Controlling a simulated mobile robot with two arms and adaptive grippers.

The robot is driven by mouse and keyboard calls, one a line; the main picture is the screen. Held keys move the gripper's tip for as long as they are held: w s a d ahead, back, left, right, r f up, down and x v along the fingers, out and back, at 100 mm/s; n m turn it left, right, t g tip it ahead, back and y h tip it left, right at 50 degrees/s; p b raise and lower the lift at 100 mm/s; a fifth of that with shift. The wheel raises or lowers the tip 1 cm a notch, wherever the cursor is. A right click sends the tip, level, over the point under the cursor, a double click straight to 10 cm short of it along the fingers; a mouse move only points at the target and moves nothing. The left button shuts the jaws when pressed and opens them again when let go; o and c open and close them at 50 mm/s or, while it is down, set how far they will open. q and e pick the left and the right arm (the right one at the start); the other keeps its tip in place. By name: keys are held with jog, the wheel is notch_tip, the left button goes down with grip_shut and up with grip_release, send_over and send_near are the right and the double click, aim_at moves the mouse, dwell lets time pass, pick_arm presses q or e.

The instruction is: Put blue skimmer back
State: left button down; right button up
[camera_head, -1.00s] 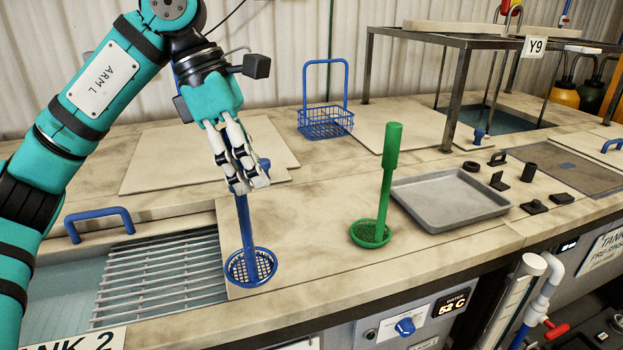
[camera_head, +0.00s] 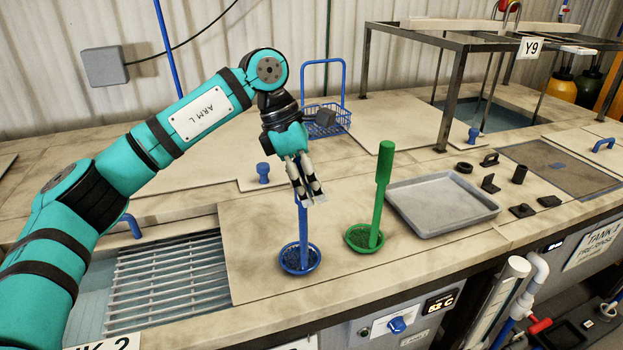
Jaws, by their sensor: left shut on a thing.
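The blue skimmer (camera_head: 301,259) has a round mesh bowl at the bottom and a straight upright handle. My right gripper is out of view.
A grey tray (camera_head: 440,203) lies right of the green skimmer, with several small black parts beyond it. A slatted grate (camera_head: 170,275) covers part of the tank at left. A blue wire basket (camera_head: 325,122) and a metal frame (camera_head: 456,95) stand behind.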

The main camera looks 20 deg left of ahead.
pick_arm(q)
jog(key=shift+f+b, duration=0.2)
jog(key=shift+b, duration=0.1)
jog(key=c, duration=1.2)
grip_release()
jog(key=b+v, duration=0.2)
jog(key=v, duration=1)
jog(key=shift+r, duration=0.2)
